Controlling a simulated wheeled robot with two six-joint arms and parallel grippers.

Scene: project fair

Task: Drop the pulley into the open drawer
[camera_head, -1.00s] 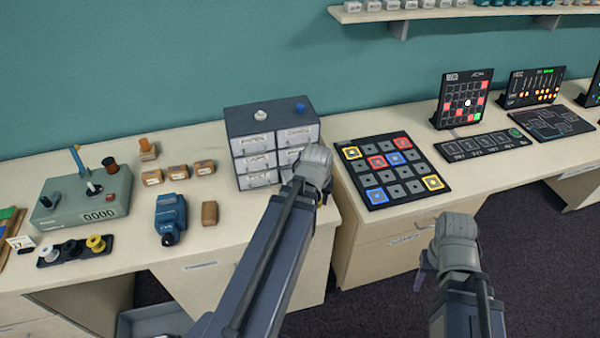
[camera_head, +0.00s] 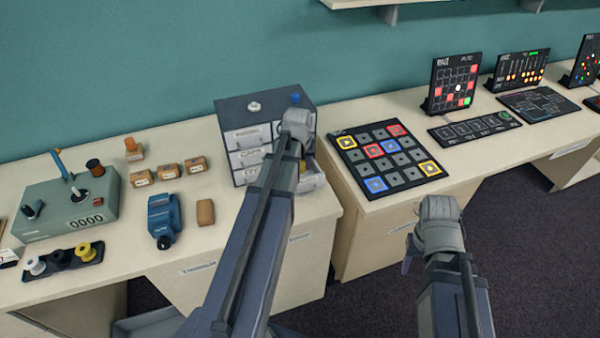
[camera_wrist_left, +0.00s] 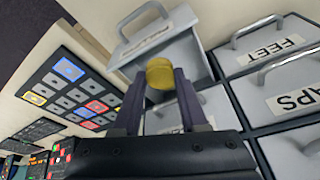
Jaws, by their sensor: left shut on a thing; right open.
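The yellow round pulley (camera_wrist_left: 160,74) is between the fingertips of my left gripper (camera_wrist_left: 157,98) in the left wrist view. In the head view my left gripper (camera_head: 298,132) is in front of the grey drawer cabinet (camera_head: 240,107), and its wrist hides the fingers. The open drawer (camera_head: 313,181) sticks out at the cabinet's lower right, partly behind my arm. It also shows in the left wrist view as the drawer (camera_wrist_left: 190,52) just beyond the pulley; I cannot tell the height between them. My right gripper (camera_head: 410,250) is open, off the desk's front edge.
Small labelled boxes (camera_head: 168,172), a blue device (camera_head: 164,220), a brown block (camera_head: 205,211) and a spool holder (camera_head: 75,258) lie left of the cabinet. A dark board with coloured tiles (camera_head: 385,158) is to the right. A white knob (camera_head: 254,106) and a blue one (camera_head: 295,98) are on the cabinet top.

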